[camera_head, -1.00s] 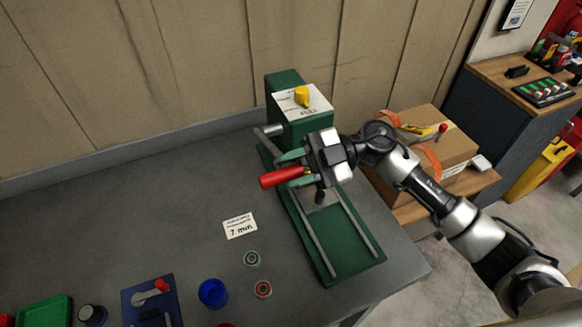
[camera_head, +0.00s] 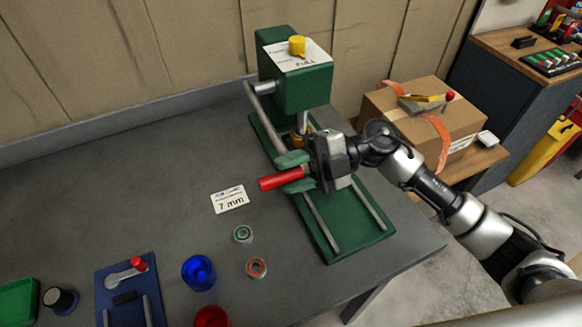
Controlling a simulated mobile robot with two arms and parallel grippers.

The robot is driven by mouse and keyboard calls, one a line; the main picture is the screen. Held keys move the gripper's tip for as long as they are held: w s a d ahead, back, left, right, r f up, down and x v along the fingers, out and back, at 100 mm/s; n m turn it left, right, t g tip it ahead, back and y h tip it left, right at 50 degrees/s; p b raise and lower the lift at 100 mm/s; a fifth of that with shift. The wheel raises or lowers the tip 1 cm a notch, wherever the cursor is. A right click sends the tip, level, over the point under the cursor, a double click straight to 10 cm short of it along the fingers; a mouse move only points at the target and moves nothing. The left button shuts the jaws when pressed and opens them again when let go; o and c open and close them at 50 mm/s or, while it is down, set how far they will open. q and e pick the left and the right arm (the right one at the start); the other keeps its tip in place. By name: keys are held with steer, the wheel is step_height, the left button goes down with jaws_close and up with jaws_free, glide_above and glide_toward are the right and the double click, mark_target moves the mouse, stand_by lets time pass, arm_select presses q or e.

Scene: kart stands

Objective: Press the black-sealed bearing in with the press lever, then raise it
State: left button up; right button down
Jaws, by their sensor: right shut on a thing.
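The green press (camera_head: 291,82) stands at the back right of the grey bench, with a yellow knob on top of its head. Its lever ends in a red handle (camera_head: 278,180). My right gripper (camera_head: 294,172) is shut on this handle, in front of and below the press head. A metal ram with a brassy part (camera_head: 300,131) shows under the head, just behind my gripper. No black-sealed bearing can be made out; my gripper hides the spot below the ram. My left gripper is out of view.
A green-ringed bearing (camera_head: 243,233) and a red-ringed bearing (camera_head: 256,267) lie left of the press base, near a "7 mm" card (camera_head: 230,199). A blue cup (camera_head: 198,272) and a blue fixture (camera_head: 129,293) stand at the front. The bench's left middle is clear.

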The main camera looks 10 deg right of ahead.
steer(key=shift+f+b, duration=0.4)
steer(key=shift+f, duration=0.85)
steer(key=c, duration=0.9)
jaws_free()
steer(key=shift+s, duration=0.1)
steer(key=shift+w+d, duration=0.3)
steer(key=shift+d, duration=0.2)
steer(key=b+v, duration=0.1)
steer(key=v, duration=0.2)
steer(key=b+v, duration=0.1)
steer(key=v, duration=0.2)
steer(key=b+v, duration=0.1)
steer(key=v, duration=0.2)
steer(key=shift+d+r, duration=0.35)
steer(key=shift+r, duration=0.05)
steer(key=shift+c, duration=0.2)
